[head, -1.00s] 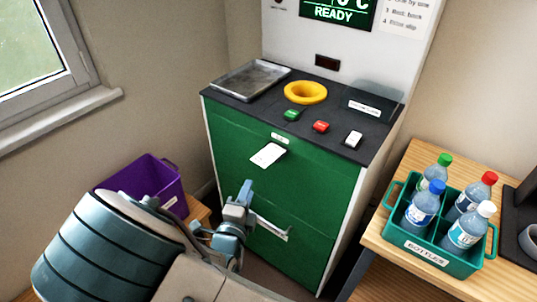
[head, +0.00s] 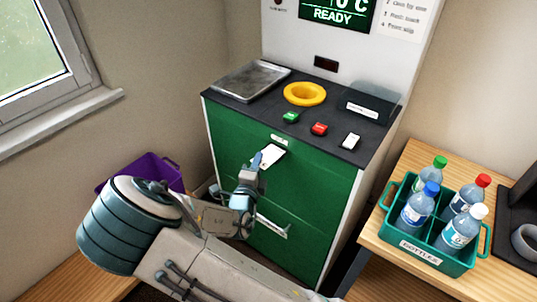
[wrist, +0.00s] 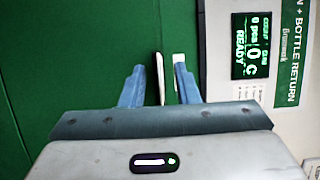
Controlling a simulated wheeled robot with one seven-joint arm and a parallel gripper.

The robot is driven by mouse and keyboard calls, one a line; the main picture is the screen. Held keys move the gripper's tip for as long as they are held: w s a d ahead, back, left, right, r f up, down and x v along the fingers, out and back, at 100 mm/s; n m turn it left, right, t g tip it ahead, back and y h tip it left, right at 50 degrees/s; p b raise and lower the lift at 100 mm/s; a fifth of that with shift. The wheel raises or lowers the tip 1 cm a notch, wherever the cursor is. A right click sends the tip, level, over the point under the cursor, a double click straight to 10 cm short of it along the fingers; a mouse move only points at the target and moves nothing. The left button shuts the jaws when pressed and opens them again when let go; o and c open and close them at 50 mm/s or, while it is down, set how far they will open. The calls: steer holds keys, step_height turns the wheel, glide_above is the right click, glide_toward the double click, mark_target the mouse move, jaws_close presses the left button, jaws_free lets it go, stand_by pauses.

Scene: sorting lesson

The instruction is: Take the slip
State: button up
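The white slip (head: 273,154) sticks out from the front of the green bottle-return machine (head: 225,139), below a small white label. My gripper (head: 257,161) is at the slip's left side in the head view and overlaps its edge there. In the wrist view the slip (wrist: 158,80) shows nearly edge-on as a thin white and dark strip. It lies between the two blue fingers of my gripper (wrist: 159,69), with a gap on each side. The gripper is open.
The machine top holds a metal tray (head: 251,81), a yellow ring (head: 305,94), a green button (head: 290,117) and a red button (head: 319,129). A teal bottle crate (head: 388,226) stands on the right table. A purple bin (head: 165,170) is at left.

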jaws_close()
